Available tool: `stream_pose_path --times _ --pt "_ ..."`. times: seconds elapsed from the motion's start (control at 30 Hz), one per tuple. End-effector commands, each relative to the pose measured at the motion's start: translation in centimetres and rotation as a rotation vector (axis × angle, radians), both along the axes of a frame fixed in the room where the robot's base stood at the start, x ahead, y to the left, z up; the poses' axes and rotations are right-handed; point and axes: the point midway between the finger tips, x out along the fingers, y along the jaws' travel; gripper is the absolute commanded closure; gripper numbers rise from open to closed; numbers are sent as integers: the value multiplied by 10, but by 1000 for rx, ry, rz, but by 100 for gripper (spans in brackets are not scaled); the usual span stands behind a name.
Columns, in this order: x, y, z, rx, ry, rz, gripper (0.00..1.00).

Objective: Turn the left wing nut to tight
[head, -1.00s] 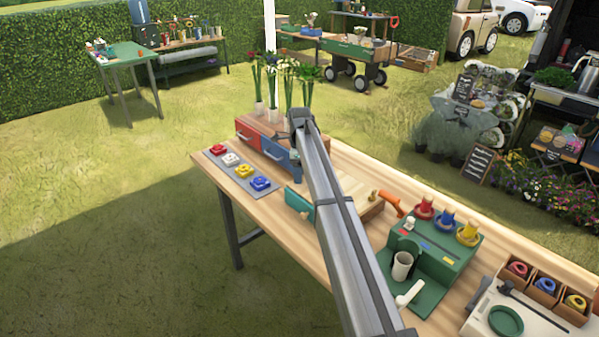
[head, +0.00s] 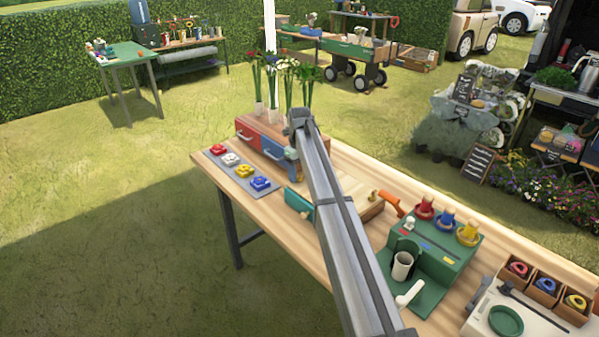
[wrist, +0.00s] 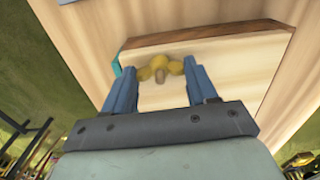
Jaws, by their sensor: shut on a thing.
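In the wrist view, a yellow wing nut (wrist: 159,66) sits on a pale wooden board (wrist: 240,70) with a darker brown edge. The blue fingers of my gripper (wrist: 160,70) stand on either side of it and are shut on its wings. A bit of teal shows at the board's left edge, so this looks like the left wing nut. In the head view, my arm hides most of the board and this nut. A second, brass-coloured nut (head: 374,195) shows right of my arm, beside an orange handle (head: 391,205). A teal piece (head: 299,202) is at the board's left end.
Red and blue drawers (head: 262,143) with flowers on top stand behind my arm. A grey strip with coloured knobs (head: 245,171) lies to the left. Bare tabletop (head: 225,183) shows at the left end.

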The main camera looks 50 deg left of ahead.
Motion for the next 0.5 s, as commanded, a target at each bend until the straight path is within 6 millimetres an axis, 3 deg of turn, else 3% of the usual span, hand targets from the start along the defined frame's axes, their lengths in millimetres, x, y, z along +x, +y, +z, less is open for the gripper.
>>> stream_pose_path --times 0.47,0.5 --pt "0 0 1 0 0 -15 73" --pt "0 0 1 0 0 -15 42"
